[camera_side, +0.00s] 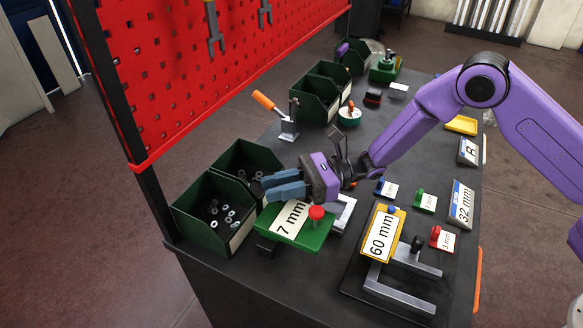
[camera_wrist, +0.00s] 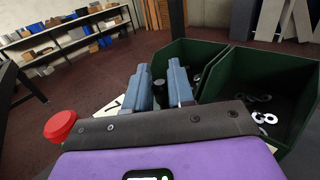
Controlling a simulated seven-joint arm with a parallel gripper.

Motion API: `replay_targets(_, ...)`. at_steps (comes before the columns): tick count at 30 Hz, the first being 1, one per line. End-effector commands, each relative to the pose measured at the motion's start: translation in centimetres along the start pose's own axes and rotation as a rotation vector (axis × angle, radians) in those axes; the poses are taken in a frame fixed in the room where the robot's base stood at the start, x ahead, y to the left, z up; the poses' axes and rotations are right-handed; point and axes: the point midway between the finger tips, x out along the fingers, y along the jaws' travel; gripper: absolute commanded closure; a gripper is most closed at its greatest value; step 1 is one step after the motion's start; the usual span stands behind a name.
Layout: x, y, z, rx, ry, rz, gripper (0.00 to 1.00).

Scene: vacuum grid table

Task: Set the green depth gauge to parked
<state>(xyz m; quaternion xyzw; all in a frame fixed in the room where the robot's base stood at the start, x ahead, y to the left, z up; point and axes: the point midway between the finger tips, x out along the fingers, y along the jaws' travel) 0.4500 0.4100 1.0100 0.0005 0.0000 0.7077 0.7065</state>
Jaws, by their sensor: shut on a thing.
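The green depth gauge (camera_side: 315,237) has a white "7 mm" label and a red knob (camera_side: 316,213). It lies at the near left of the table beside a pale metal frame (camera_side: 345,212). My gripper (camera_side: 280,188) is low at the gauge's far side, its blue fingers pointing left. In the wrist view my gripper (camera_wrist: 166,88) has a dark piece (camera_wrist: 160,93) between its fingers, and it is shut on it. The piece appears to belong to the gauge; its full shape is hidden. The red knob (camera_wrist: 60,125) and part of the label also show there.
Green bins (camera_side: 205,225) with nuts and washers stand just left of my fingers. A yellow "60 mm" gauge (camera_side: 383,235) on a dark base is at right, with small labelled blocks beyond. A red pegboard (camera_side: 190,70) rises along the left. An orange-handled clamp (camera_side: 265,101) stands farther back.

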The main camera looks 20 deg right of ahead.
Motion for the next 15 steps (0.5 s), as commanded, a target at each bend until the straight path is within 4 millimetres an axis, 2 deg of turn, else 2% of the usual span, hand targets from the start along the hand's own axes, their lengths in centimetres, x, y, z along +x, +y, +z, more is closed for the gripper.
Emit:
replay_targets(11, 0.54, 0.71, -0.06, 0.0, 0.002, 0.007, 1.0)
replay_targets(12, 0.56, 0.73, -0.06, 0.0, 0.002, 0.008, 0.64)
replay_targets(13, 0.56, 0.73, -0.06, 0.0, 0.002, 0.008, 0.6)
replay_targets(15, 0.51, 0.66, -0.05, 0.0, 0.001, 0.006, 0.6)
